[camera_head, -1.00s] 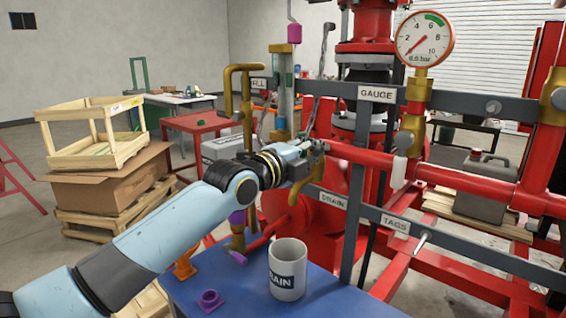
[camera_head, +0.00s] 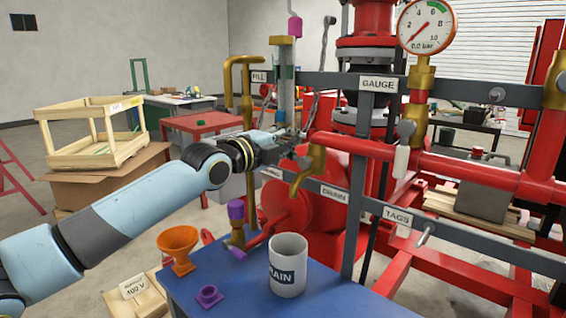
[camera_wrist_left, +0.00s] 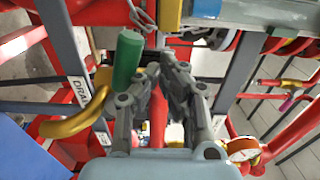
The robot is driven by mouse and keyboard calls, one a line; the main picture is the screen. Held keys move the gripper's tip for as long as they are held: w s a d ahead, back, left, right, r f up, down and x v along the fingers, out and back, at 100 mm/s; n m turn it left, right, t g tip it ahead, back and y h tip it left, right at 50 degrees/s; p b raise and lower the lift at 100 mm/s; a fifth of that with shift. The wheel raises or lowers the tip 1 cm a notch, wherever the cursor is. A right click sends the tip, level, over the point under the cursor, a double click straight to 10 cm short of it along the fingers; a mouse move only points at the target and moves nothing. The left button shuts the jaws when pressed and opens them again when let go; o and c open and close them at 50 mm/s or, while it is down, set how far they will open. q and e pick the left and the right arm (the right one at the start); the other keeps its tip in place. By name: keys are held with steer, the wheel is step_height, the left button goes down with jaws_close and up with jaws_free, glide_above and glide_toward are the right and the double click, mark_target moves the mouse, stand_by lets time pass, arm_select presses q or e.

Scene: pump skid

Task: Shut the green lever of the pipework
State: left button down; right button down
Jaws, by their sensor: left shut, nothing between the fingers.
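The green lever (camera_wrist_left: 127,60) shows as a green cylindrical handle in the left wrist view, left of my fingers, close to the brass tap (camera_wrist_left: 75,124). In the head view I cannot make the lever out behind my gripper; the tap's brass spout (camera_head: 309,168) shows below and right of the gripper. My left gripper (camera_head: 291,147) is shut and empty, high at the pipework near the sight glass. In the left wrist view its fingers (camera_wrist_left: 165,66) sit beside the green handle; contact cannot be told. My right gripper is not in view.
A grey mug (camera_head: 288,267) stands on the blue table (camera_head: 240,297), below the tap. An orange funnel (camera_head: 179,247) and a purple fitting (camera_head: 209,296) are left of it. Grey rails (camera_head: 436,85) and red pipes (camera_head: 425,160) crowd the right. A pressure gauge (camera_head: 427,27) is above.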

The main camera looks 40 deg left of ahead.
arm_select(q)
steer(key=shift+a+f+b, duration=0.55)
steer(key=shift+f+b, duration=0.1)
steer(key=shift+b, duration=0.25)
steer(key=shift+r+p, duration=0.5)
steer(key=shift+r, duration=0.3)
steer(key=s+p, duration=0.9)
steer(key=p, duration=0.3)
steer(key=shift+a, duration=0.3)
steer(key=shift+f, duration=0.1)
